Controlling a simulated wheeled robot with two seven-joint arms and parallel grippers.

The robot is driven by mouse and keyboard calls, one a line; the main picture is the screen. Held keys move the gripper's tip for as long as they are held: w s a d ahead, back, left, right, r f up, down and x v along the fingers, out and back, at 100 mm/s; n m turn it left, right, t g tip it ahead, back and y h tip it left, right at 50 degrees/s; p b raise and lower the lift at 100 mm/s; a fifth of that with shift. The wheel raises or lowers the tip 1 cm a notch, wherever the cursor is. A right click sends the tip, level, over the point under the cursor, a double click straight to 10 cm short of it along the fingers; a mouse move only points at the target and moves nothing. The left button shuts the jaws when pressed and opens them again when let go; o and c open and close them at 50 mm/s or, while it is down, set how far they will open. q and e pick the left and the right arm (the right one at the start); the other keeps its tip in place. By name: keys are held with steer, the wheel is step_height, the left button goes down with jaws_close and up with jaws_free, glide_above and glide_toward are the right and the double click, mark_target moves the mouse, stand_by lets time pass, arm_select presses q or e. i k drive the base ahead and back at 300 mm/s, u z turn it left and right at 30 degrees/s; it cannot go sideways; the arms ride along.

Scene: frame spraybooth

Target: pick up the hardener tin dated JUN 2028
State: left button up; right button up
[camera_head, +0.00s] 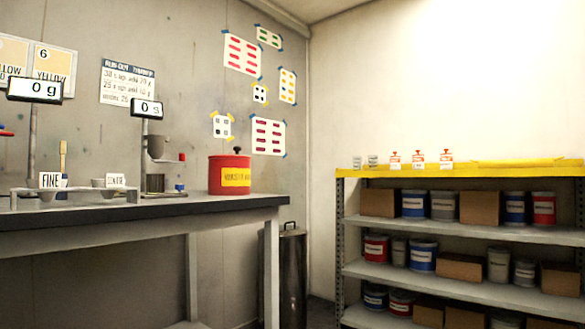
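Three small white containers with red tops stand in a row on the yellow top of the shelf unit at the right: a left one (394,160), a middle one (418,159) and a right one (446,159). They may be the hardener tins, but their labels are too small to read. I cannot tell which, if any, is dated JUN 2028. Neither of my grippers shows in the head view.
The metal shelf unit (463,277) holds tins and brown boxes; two small grey cups stand left on its top. A workbench (220,207) at the left carries scales, cups and a red canister (229,162). A dark bin (292,278) stands between bench and shelves.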

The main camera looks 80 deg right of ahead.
mark_target(418, 161)
steer(key=z, duration=1.35)
steer(key=i, duration=1.6)
steer(key=z, duration=2.1)
steer(key=i, duration=0.75)
steer(key=z, duration=0.55)
